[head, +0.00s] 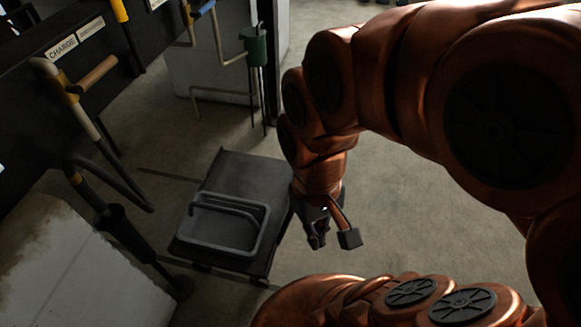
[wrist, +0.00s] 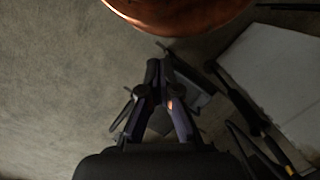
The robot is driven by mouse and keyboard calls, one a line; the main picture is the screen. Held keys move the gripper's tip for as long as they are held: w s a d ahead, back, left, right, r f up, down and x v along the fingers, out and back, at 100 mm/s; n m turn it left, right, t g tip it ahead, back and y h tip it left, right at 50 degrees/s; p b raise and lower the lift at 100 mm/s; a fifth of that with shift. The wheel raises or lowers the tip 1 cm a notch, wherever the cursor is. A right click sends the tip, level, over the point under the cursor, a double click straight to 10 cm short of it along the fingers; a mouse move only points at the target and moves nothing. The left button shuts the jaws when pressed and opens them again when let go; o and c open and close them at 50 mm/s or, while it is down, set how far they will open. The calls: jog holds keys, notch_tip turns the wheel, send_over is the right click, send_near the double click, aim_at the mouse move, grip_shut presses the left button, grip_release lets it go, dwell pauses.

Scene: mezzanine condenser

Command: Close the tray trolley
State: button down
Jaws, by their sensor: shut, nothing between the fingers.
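The tray trolley (head: 240,172) is a low, dark, flat platform on small casters, standing on the floor left of my arm in the head view. A grey tray (head: 212,245) with a raised rim sits on its near half, and a bent grey bar lies across the tray. My gripper (head: 320,243) points down just right of the trolley's right edge; I cannot tell whether it touches. In the wrist view my gripper (wrist: 158,72) is shut and empty.
A dark panel with pipes, valve handles and a CHARGE label (head: 62,47) is at upper left. A pale block (head: 75,270) stands at lower left, with a dark hose fitting (head: 125,232) between it and the trolley. Floor right of the trolley is clear.

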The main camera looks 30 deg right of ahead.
jog(key=w+a+f+m+y+b, duration=0.1)
jog(key=w+f+m+y+b, duration=0.25)
jog(key=w, duration=0.35)
jog(key=w+a+f+m+y+b, duration=0.1)
jog(key=w+f+m+y+b, duration=0.2)
jog(key=w, duration=0.4)
jog(key=w+f+m+y+b, duration=0.1)
jog(key=w+m+y+b, duration=0.15)
jog(key=w+b, duration=0.35)
jog(key=w+d+f+m+t+y+b, duration=0.25)
jog(key=w+d+f+m, duration=0.35)
jog(key=d, duration=0.4)
jog(key=w+d+f+m+t+y+b, duration=0.2)
jog(key=w+d+f+m+t+b, duration=0.3)
jog(key=d+f, duration=0.4)
jog(key=s+d+f+m+t+h+b, duration=0.1)
jog(key=d+f+m+t+b, duration=0.15)
jog(key=d+f, duration=0.5)
jog(key=s+d+f+m+t+h+b, duration=0.1)
jog(key=d+f+m+t, duration=0.2)
jog(key=d, duration=0.8)
jog(key=f+b+x, duration=0.1)
jog(key=b+x, duration=0.1)
jog(key=x, duration=1.2)
jog(key=shift+s+a+g, duration=0.3)
jog(key=shift+a+g, duration=0.05)
jog(key=shift+g, duration=0.05)
jog(key=shift+y, duration=0.25)
